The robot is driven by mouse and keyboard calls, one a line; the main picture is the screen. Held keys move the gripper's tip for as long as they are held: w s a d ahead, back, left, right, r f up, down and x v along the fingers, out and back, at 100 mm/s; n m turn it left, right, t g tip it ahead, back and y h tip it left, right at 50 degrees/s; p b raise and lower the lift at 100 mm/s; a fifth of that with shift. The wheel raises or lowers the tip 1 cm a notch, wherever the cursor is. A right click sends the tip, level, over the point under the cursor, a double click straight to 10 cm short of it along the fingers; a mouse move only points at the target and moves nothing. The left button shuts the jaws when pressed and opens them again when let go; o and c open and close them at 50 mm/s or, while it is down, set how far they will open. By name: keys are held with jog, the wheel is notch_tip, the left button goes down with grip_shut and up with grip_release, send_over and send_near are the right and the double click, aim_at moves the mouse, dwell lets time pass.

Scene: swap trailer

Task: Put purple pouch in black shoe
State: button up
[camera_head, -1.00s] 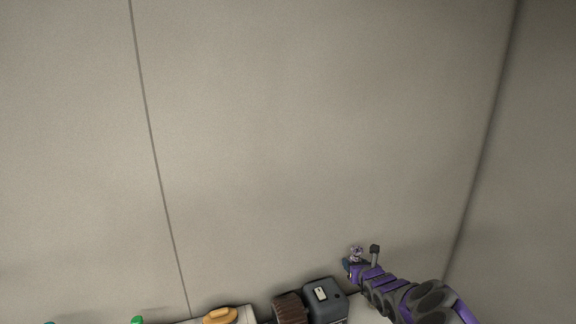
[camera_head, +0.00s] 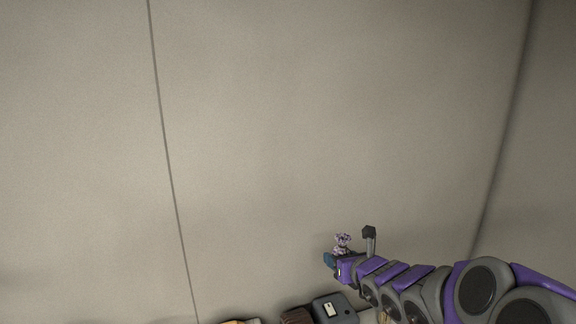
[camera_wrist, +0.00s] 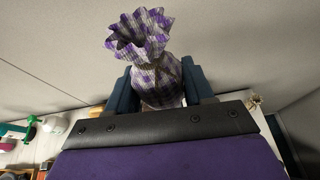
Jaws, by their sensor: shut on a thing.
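The purple pouch (camera_wrist: 156,75) is a checked purple, white and grey cloth bag with a gathered, frilled top. In the wrist view it sits between the two dark blue fingers of my gripper (camera_wrist: 160,92), which is shut on it. In the head view the pouch (camera_head: 342,242) is small and stands up at the end of my gripper (camera_head: 332,260), raised in front of the wall at the lower right. I cannot make out a black shoe in either view.
A dark grey box (camera_head: 335,309), a brown ribbed thing (camera_head: 297,316) and an orange-yellow thing (camera_head: 238,321) line the bottom edge of the head view. The wrist view shows a green and white thing (camera_wrist: 36,126) at lower left. The plain wall above is clear.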

jog(key=shift+s+d+f, duration=0.1)
jog(key=shift+s+d, duration=0.2)
jog(key=shift+s, duration=0.55)
jog(key=shift+w, duration=0.1)
jog(key=shift+w+f, duration=0.2)
jog(key=shift+w, duration=0.05)
jog(key=w+d+f, duration=0.4)
jog(key=w+f, duration=0.2)
jog(key=f, duration=0.1)
jog(key=w+d+f, duration=0.4)
jog(key=w+f, duration=0.1)
jog(key=f, duration=0.2)
jog(key=shift+h, duration=0.4)
jog(key=d+f+b, duration=0.1)
jog(key=d+f, duration=0.1)
jog(key=f, duration=0.7)
jog(key=d+f+b, duration=0.1)
jog(key=d+f, duration=0.1)
jog(key=f, duration=0.7)
jog(key=d+f+b, duration=0.2)
jog(key=f, duration=0.8)
jog(key=shift+w, duration=0.2)
jog(key=shift+r, duration=0.15)
